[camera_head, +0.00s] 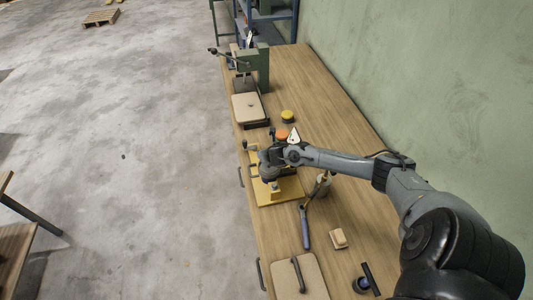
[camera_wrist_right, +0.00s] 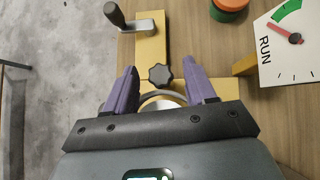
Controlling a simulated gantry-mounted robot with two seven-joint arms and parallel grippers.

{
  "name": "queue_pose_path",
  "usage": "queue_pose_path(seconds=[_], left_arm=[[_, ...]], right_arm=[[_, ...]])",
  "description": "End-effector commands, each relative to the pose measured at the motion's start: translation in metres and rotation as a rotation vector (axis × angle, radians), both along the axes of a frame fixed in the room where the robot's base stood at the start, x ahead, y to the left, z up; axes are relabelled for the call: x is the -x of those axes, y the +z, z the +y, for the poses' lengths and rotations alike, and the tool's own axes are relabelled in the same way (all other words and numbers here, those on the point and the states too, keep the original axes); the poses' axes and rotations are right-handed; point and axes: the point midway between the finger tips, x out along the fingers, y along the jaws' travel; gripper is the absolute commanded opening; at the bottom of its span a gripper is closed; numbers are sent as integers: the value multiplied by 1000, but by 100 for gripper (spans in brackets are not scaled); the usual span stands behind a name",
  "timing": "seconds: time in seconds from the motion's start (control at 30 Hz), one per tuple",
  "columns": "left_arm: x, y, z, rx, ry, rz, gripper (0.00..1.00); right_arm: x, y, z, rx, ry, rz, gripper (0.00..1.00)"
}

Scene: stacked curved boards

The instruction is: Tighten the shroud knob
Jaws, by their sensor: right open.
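The black lobed shroud knob (camera_wrist_right: 159,75) sits on a yellow metal bracket (camera_wrist_right: 150,44) in the right wrist view. My right gripper (camera_wrist_right: 160,68) has two purple fingers, open and apart on either side of the knob, with a visible gap to it on both sides. Behind the knob, a round ring-shaped part (camera_wrist_right: 163,98) is partly hidden by my gripper body. In the head view, my right arm reaches in from the right and its wrist (camera_head: 268,160) is over the yellow fixture (camera_head: 268,198); the knob cannot be made out there. My left gripper is not in view.
A RUN dial plate (camera_wrist_right: 290,45) and an orange-and-green round piece (camera_wrist_right: 230,8) are close on the right. A crank handle (camera_wrist_right: 114,15) is at upper left. On the bench are a green press (camera_head: 262,68), a purple-handled tool (camera_head: 305,230) and a tan block (camera_head: 338,238).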

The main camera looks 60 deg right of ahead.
Motion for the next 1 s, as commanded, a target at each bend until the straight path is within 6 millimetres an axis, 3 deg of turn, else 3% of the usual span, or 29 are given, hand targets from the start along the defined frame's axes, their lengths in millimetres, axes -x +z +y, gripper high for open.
queue_pose_path(seconds=[0.03,0.37,0.53,0.8,1.0], left_arm=[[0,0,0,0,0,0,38],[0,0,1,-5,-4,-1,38],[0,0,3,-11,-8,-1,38],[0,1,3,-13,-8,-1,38],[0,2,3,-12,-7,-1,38]], right_arm=[[0,0,0,0,0,0,51],[0,0,0,0,0,0,0],[-1,0,1,-2,-42,0,0],[-4,0,3,-3,-323,-2,0],[-3,0,3,-1,-415,0,0]])
